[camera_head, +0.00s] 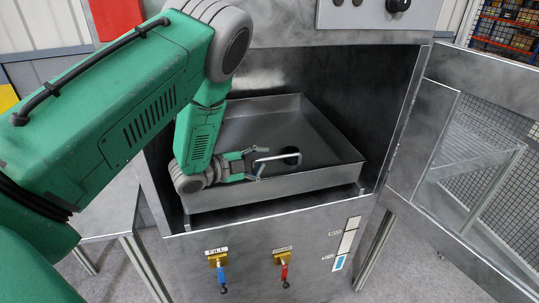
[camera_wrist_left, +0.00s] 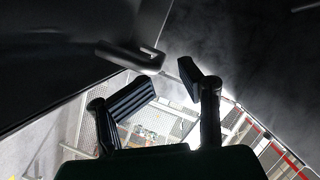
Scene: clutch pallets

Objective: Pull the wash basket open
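The wash basket (camera_head: 318,180) is a shallow grey metal tray inside the open washing cabinet (camera_head: 290,225). My left gripper (camera_head: 258,164) is at the basket's front left, beside the near end of the handle. In the left wrist view my left gripper (camera_wrist_left: 168,75) has its two dark fingers apart. A dark bar (camera_wrist_left: 130,55), which looks like the handle, lies just beyond the fingertips, and nothing is seen clamped. My right gripper is not in view.
Blue (camera_head: 222,278) and red (camera_head: 284,271) valve levers are on the front panel below the basket. A side table (camera_head: 108,205) is at the left. The floor in front right is clear.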

